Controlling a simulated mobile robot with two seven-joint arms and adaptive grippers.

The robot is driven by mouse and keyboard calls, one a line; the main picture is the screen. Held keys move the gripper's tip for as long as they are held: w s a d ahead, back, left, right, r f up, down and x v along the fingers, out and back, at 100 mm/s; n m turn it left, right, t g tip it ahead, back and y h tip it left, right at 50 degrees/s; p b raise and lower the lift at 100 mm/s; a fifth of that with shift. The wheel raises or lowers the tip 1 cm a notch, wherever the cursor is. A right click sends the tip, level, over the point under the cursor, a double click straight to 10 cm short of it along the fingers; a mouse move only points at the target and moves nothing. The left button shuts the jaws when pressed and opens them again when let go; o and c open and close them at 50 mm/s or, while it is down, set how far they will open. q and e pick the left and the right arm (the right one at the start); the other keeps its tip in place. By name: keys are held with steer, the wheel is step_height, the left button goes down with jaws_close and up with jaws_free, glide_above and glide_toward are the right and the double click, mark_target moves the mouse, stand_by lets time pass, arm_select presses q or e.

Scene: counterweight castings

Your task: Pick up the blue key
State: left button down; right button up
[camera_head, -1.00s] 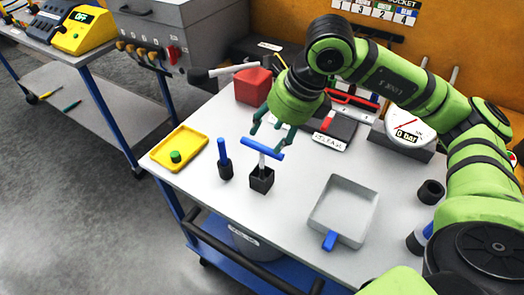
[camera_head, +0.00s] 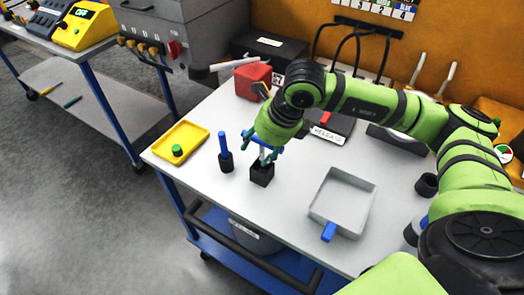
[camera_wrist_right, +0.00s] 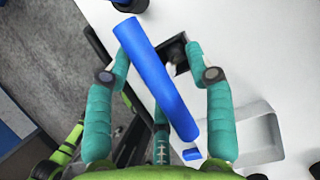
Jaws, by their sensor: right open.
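The blue key is a T-shaped tool with a blue crossbar handle (camera_head: 273,148) on a thin metal stem. It stands upright in a square black block (camera_head: 262,175) on the table. The right gripper (camera_head: 266,152) is over the key, pointing down, and partly hides the handle. In the wrist view the handle (camera_wrist_right: 155,75) lies slantwise between the spread teal fingers (camera_wrist_right: 158,58). The left gripper is not in view.
A blue peg in a black cup (camera_head: 226,162) stands just left of the block. A yellow tray (camera_head: 199,133) with a green knob lies farther left. A grey tray (camera_head: 363,186) with a blue handle is right. A red block (camera_head: 252,81) is behind. Bare table lies between.

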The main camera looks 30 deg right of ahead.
steer(key=c, duration=1.1)
steer(key=shift+r, duration=0.1)
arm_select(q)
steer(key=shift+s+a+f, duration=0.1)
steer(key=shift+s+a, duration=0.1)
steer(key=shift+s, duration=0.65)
